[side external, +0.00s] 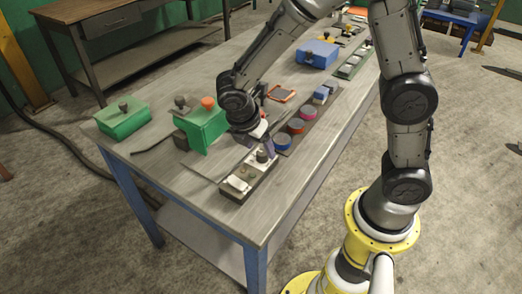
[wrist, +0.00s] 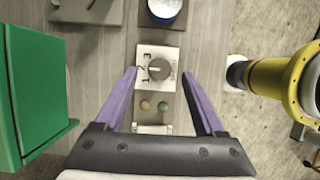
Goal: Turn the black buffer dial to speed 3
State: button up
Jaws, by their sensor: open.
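The dark buffer dial (wrist: 159,69) sits on a white plate marked 1, 2 and 3 (wrist: 158,55) in the wrist view. A pale mark on the dial points left, seemingly near the 2. In the side view the dial (side external: 262,156) is small beneath my gripper. My gripper (wrist: 158,72) is open, with one purple finger on each side of the dial and a gap visible on both sides. The fingers appear not to touch the dial; their height above the plate is hard to judge. In the side view the gripper (side external: 258,143) is partly hidden by my wrist.
Tan and green buttons (wrist: 154,105) sit just below the dial plate. A green box (wrist: 40,95) stands to the left; a round blue-and-white part (wrist: 163,8) is above. In the side view, coloured round parts (side external: 296,126) continue along the strip, and another green box (side external: 122,118) is left.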

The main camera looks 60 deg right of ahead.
aim_at(262, 155)
jog(key=shift+x, duration=1.35)
grip_shut()
